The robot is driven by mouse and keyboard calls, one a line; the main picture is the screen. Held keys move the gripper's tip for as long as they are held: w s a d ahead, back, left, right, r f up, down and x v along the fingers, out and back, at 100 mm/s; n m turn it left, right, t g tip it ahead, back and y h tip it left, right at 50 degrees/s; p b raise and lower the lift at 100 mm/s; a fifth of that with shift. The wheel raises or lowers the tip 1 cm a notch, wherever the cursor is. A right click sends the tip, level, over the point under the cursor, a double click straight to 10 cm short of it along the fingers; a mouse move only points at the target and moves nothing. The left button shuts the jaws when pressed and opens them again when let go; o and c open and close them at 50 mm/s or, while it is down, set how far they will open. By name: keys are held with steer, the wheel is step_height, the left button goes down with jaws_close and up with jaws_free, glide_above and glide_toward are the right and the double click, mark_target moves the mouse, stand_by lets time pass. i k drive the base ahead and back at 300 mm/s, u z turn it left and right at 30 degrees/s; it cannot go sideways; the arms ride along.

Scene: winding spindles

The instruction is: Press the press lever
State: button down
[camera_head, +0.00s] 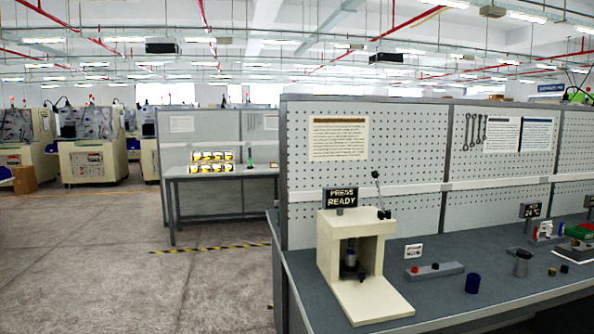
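The press (372,300) is a cream box-shaped frame with an open front, standing near the left end of the grey workbench (460,296). Its press lever (378,188) is a thin dark rod with a dark knob on top, standing upright and slightly tilted at the press's top right. A black sign (341,197) on top reads "PRESS READY". A dark cylindrical part (351,258) shows inside the opening. My gripper is not in view.
A pegboard (400,130) stands behind. Open floor (180,290) lies to the left.

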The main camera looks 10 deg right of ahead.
mark_target(374, 173)
steer(key=u, duration=0.3)
steer(key=i, duration=0.65)
steer(key=z, duration=0.45)
steer(key=i, duration=0.75)
steer(key=z, duration=0.7)
